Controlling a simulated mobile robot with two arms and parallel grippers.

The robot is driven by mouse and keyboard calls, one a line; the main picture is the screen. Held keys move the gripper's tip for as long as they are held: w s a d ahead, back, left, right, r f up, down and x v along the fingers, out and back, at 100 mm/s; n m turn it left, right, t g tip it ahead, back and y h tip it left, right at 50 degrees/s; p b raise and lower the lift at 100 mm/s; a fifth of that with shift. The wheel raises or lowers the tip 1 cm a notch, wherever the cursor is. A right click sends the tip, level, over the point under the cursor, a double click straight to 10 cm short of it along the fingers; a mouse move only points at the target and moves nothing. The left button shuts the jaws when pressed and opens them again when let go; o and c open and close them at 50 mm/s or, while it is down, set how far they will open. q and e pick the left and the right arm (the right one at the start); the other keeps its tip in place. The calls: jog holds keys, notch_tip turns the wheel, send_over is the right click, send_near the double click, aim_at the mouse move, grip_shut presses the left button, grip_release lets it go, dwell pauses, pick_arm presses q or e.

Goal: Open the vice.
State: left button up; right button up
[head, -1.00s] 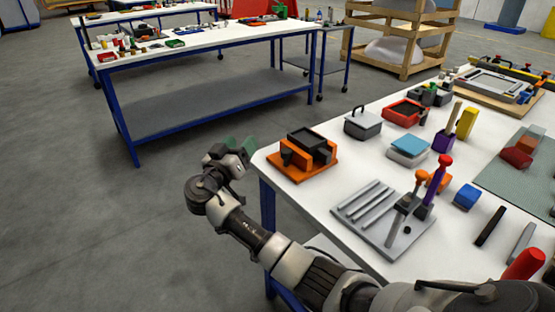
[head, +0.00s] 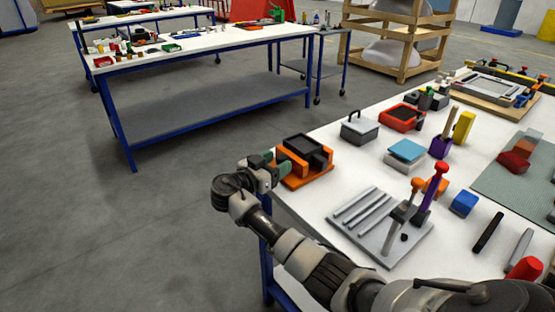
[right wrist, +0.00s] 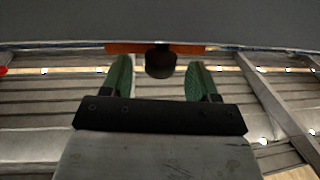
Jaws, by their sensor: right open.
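The vice is an orange block with a dark top (head: 304,160) at the near-left corner of the white table. In the right wrist view its orange edge (right wrist: 125,49) and a dark round knob, likely the end of its handle (right wrist: 161,62), show ahead. My right gripper (head: 266,167), with green fingers, is at the left side of the vice, just off the table edge. In the right wrist view the gripper (right wrist: 158,72) is open, with the knob seen in the gap between its fingers. Contact cannot be made out. My left gripper is not in view.
The white table (head: 300,210) also bears a grey plate with rods and upright tools (head: 375,225), a grey box (head: 360,128), a red tray (head: 401,117) and a blue block (head: 464,203). Another workbench (head: 200,43) stands at the back. The floor left of the table is clear.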

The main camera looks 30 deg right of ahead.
jog(key=shift+d, duration=0.45)
jog(key=shift+c, duration=0.2)
jog(key=c, duration=0.9)
jog(key=shift+o, duration=0.2)
jog(key=n+t+b, duration=0.1)
jog(key=t+y+b, duration=0.1)
jog(key=t, duration=0.1)
jog(key=shift+s+f+n, duration=0.1)
jog(key=shift+f+n, duration=0.15)
jog(key=shift+n, duration=0.15)
jog(key=shift+r+n+t+y+b, duration=0.25)
jog(key=shift+n+t+y+b, duration=0.15)
jog(key=shift+n+t+b, duration=0.35)
jog(key=o, duration=0.9)
jog(key=shift+r+p, duration=0.1)
jog(key=shift+p, duration=0.2)
